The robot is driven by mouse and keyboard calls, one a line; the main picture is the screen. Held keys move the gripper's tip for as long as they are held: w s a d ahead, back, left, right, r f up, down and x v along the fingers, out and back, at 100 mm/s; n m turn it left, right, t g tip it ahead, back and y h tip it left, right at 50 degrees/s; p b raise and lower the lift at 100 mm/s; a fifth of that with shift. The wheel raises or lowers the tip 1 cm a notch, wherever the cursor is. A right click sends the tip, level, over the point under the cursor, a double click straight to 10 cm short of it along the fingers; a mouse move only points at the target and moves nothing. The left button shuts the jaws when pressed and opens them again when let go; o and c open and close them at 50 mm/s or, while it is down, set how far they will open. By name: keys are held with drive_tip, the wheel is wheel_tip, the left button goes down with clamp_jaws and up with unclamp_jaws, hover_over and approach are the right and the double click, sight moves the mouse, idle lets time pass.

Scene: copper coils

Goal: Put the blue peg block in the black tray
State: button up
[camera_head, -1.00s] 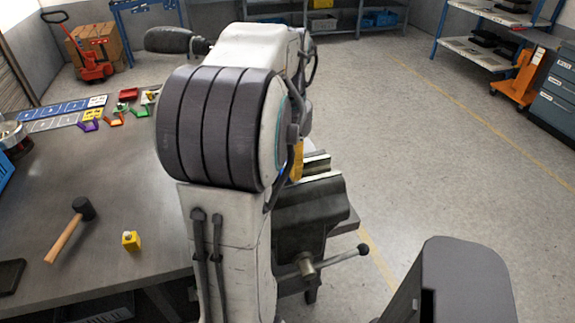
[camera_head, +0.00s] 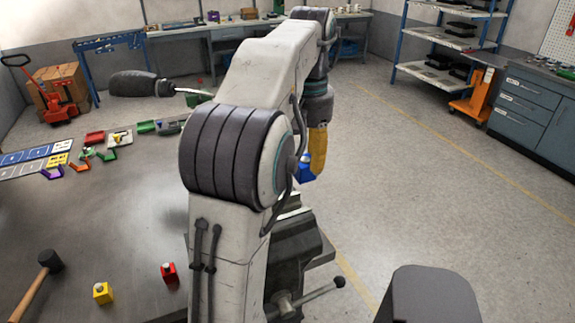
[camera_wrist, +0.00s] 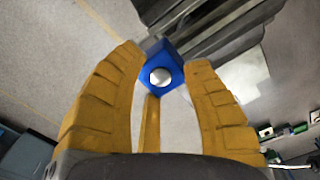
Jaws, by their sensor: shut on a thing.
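My gripper (camera_head: 317,150) has yellow fingers and is shut on the blue peg block (camera_head: 304,172), up in the air beyond and above the bench vise. In the wrist view, the blue peg block (camera_wrist: 178,68) sits between the fingertips of my gripper (camera_wrist: 165,60), with its round silver peg facing the camera. My arm hides part of the bench in the head view. No black tray can be made out on the visible part of the bench.
A dark vise (camera_head: 300,250) stands at the bench edge below my gripper. A yellow block (camera_head: 103,293), a red block (camera_head: 169,272) and a mallet (camera_head: 48,264) are on the bench. Coloured parts and a marked board (camera_head: 35,160) lie farther back. Dark trays (camera_head: 440,62) sit on a shelf.

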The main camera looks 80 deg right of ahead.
drive_tip(key=shift+s+d+r, duration=0.25)
drive_tip(key=shift+s+r, duration=0.15)
drive_tip(key=shift+s, duration=0.05)
drive_tip(key=shift+s+r+p, duration=0.15)
drive_tip(key=shift+r+p, duration=0.2)
drive_tip(key=shift+p, duration=0.1)
drive_tip(key=shift+r+p, duration=1.25)
drive_tip(key=shift+p, duration=0.3)
drive_tip(key=shift+d+f, duration=0.1)
drive_tip(key=shift+f, duration=0.05)
